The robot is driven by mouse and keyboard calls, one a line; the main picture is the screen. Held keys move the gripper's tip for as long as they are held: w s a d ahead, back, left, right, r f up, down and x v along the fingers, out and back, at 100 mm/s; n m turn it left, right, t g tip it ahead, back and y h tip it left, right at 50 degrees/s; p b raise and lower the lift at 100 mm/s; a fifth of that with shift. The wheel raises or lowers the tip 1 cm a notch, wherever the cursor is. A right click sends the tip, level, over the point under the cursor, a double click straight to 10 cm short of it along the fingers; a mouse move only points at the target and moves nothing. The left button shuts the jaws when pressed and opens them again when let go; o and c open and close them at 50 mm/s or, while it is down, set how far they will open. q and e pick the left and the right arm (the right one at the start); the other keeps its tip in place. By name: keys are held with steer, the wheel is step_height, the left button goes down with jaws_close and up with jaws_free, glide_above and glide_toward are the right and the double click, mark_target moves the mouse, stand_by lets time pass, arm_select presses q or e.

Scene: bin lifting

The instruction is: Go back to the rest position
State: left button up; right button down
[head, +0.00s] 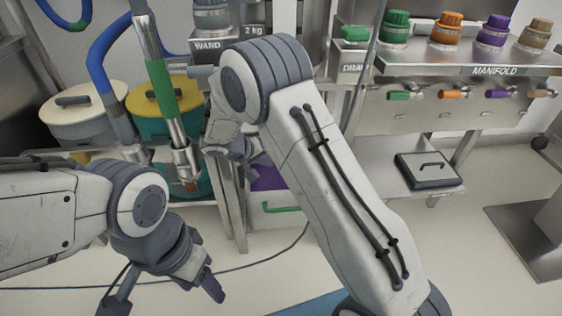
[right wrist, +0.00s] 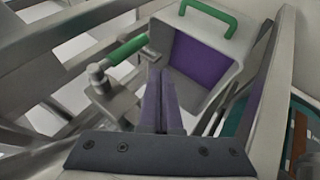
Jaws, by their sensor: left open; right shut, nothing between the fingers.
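My left gripper (head: 203,277) is at the lower left of the head view, open and empty, over the floor. My right arm crosses the middle of the head view, and its gripper (head: 238,150) is partly hidden behind my own arm, near the wand stand. In the right wrist view my right gripper's fingers (right wrist: 161,103) are shut together with nothing between them. They point toward a pale bin (right wrist: 243,72) with a purple inside and a green handle. I cannot tell whether they touch it. The bin also shows low behind my arm in the head view (head: 256,220).
A green-gripped metal wand (head: 162,90) on a blue hose stands close left of my right gripper. Two lidded drums, one cream (head: 84,118) and one yellow (head: 160,100), stand behind. A manifold bench (head: 470,70) is at right. A cable (head: 262,264) crosses the floor.

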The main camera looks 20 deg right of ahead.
steer(key=s+a+r+n+g+y, duration=0.1)
steer(key=s+a+r, duration=0.25)
steer(key=s, duration=0.25)
steer(key=s+a+r+n+y, duration=0.2)
steer(key=s+r, duration=0.2)
steer(key=s, duration=0.2)
steer(key=s+a+r+n+g+y, duration=0.1)
steer(key=s+a+r, duration=0.2)
steer(key=s, duration=0.4)
steer(key=s+a+r+n+g+y+p, duration=0.1)
steer(key=s+a+n+y, duration=0.1)
steer(key=s, duration=0.6)
steer(key=s+a+r+n+g+y, duration=0.1)
steer(key=s+n+y, duration=0.15)
steer(key=s, duration=0.65)
step_height(320, 180, up, 33)
steer(key=p, duration=3.3)
steer(key=shift+w+r, duration=0.2)
steer(key=shift+w, duration=0.2)
steer(key=shift+m, duration=0.25)
